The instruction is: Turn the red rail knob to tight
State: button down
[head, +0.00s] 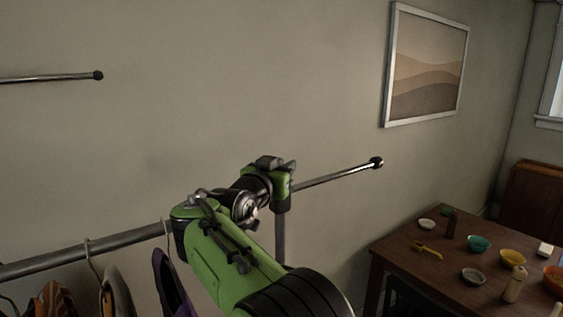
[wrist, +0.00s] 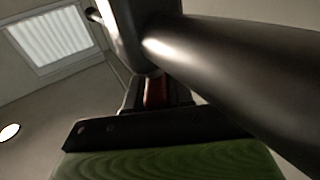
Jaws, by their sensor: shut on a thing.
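The red rail knob (wrist: 156,92) shows as a small red patch in the wrist view, at the base of a dark metal post and tube. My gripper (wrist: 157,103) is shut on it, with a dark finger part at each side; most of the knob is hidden. In the head view the knob is out of sight behind my gripper (head: 284,185) and wrist. The clothes rail (head: 100,242) runs from the left towards my gripper. A thinner shiny rod (head: 335,177) with a black end ball sticks out to the right. How far the knob is turned cannot be seen.
Several garments on hangers (head: 90,262) hang from the rail at lower left, close to my arm. A second rod (head: 50,78) is at upper left. A wooden table (head: 400,250) with bowls and a bottle (head: 515,284) stands at right. A framed picture (head: 427,65) hangs behind.

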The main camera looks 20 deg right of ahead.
jog(key=shift+m+g+h+p, duration=0.8)
jog(key=shift+m+g+p, duration=0.1)
jog(key=shift+g, duration=0.2)
jog(key=shift+s+d, duration=0.1)
jog(key=c, duration=1.1)
grip_release()
jog(key=shift+f+b, duration=0.1)
jog(key=shift+b, duration=0.3)
